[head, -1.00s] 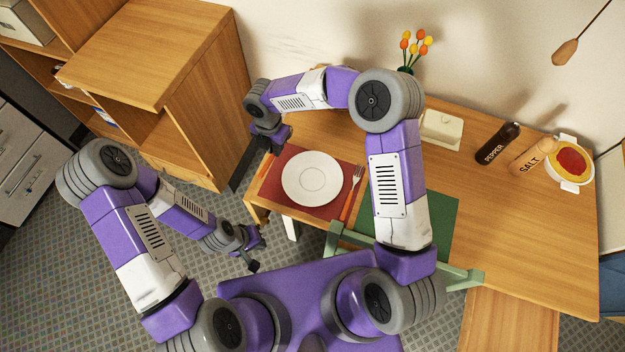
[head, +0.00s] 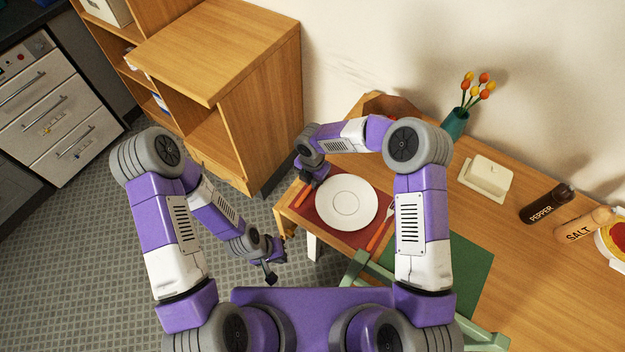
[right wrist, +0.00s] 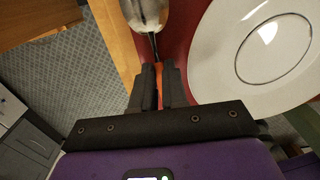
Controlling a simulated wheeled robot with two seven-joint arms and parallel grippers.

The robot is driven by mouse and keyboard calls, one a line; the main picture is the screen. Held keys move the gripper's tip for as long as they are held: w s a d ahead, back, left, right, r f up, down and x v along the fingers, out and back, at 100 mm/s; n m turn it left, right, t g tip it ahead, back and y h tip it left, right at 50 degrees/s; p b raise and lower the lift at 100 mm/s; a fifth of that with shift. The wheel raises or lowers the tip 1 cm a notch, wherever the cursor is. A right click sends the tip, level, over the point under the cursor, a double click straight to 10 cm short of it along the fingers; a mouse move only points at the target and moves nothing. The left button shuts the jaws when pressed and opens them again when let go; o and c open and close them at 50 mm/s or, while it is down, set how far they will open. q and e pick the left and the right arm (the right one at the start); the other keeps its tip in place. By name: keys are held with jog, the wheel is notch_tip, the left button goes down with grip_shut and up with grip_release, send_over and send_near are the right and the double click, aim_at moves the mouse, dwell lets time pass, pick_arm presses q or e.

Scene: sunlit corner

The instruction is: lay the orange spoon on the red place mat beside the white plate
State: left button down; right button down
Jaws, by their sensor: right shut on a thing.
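The white plate (head: 346,202) lies on the red place mat (head: 329,234), which shows around it. My right gripper (head: 315,181) is at the mat's left side, left of the plate. In the right wrist view its fingers (right wrist: 159,88) are shut on the orange handle of the spoon (right wrist: 147,14). The metal bowl points away from the gripper, left of the plate. Part of the orange handle shows in the head view (head: 302,197). I cannot tell whether the spoon touches the mat. My left gripper (head: 277,263) is open and empty, over the floor in front of the table.
A fork (head: 378,236) with an orange handle lies right of the plate. A green mat (head: 465,262) is farther right. A wooden cabinet (head: 215,50) stands left.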

jog(key=shift+f, duration=0.1)
jog(key=c, duration=1.4)
grip_release()
jog(key=shift+c, duration=0.2)
jog(key=shift+r, duration=0.45)
notch_tip(320, 180, up, 12)
jog(key=p, duration=0.2)
jog(key=shift+f, duration=0.25)
